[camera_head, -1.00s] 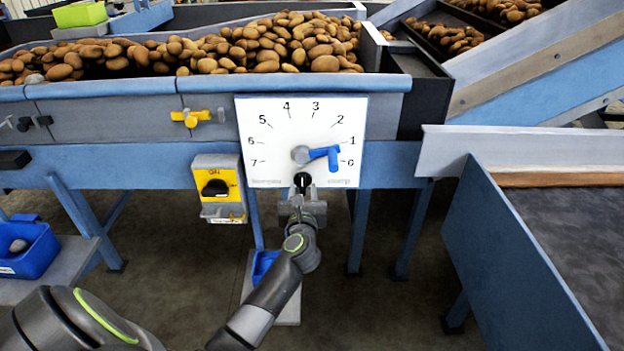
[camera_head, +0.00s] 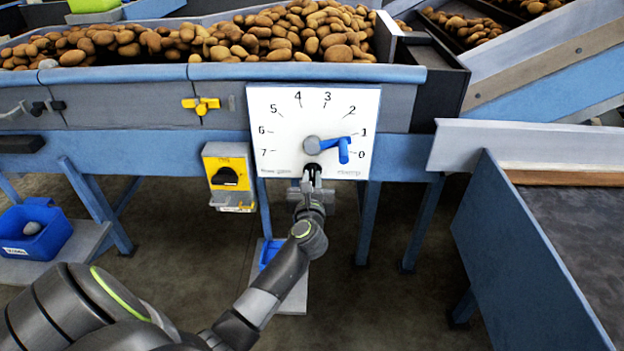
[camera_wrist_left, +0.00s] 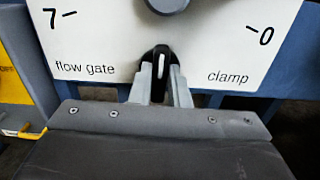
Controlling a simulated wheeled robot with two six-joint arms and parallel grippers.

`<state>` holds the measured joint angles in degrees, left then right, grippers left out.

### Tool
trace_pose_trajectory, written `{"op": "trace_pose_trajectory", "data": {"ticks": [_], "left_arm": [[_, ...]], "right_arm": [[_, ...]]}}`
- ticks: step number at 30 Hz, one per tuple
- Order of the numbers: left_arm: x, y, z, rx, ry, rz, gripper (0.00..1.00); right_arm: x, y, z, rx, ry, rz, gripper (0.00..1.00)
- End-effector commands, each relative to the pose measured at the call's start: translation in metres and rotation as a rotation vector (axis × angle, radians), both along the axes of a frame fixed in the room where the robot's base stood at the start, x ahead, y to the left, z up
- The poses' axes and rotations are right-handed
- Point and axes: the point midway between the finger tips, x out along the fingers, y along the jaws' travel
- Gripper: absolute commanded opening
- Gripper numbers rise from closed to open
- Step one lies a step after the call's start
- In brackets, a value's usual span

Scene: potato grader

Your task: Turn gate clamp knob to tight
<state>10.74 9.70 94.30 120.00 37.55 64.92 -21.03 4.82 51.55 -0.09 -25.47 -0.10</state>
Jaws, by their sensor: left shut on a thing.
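The flow gate dial (camera_head: 285,120) is a white panel numbered 0 to 7. Its blue lever (camera_head: 335,143) points right, between 0 and 1. Below the hub is the black clamp knob (camera_head: 313,168), at the panel's bottom edge. In the left wrist view the knob (camera_wrist_left: 159,57) shows a white mark, nearly upright, between the words "flow gate" and "clamp". My left gripper (camera_head: 312,181) is shut on the knob from below; its fingers (camera_wrist_left: 161,84) flank it in the left wrist view. The fingers partly hide the knob's lower part. My right gripper is not in view.
A yellow box with a black switch (camera_head: 229,178) hangs left of the panel. A yellow latch (camera_head: 201,105) sits above it. Potatoes (camera_head: 250,38) fill the hopper behind. A blue-sided table (camera_head: 520,245) stands at right. A blue bin (camera_head: 35,232) is at far left.

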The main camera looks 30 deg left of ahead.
Motion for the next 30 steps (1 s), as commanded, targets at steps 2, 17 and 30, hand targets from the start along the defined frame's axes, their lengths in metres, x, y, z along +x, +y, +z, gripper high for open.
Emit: {"op": "trace_pose_trajectory", "data": {"ticks": [2, 17, 30], "left_arm": [[0.0, 0.0, 0.001, 0.015, 0.01, 0.0, 0.0], [0.001, -0.002, 0.004, 0.311, 0.194, -0.001, 0.0], [0.003, -0.004, 0.002, 0.67, 0.412, -0.001, 0.0]], "right_arm": [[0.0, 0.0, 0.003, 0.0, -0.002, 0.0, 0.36], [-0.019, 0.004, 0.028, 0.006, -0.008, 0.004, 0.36], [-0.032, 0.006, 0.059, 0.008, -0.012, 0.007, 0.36]]}}
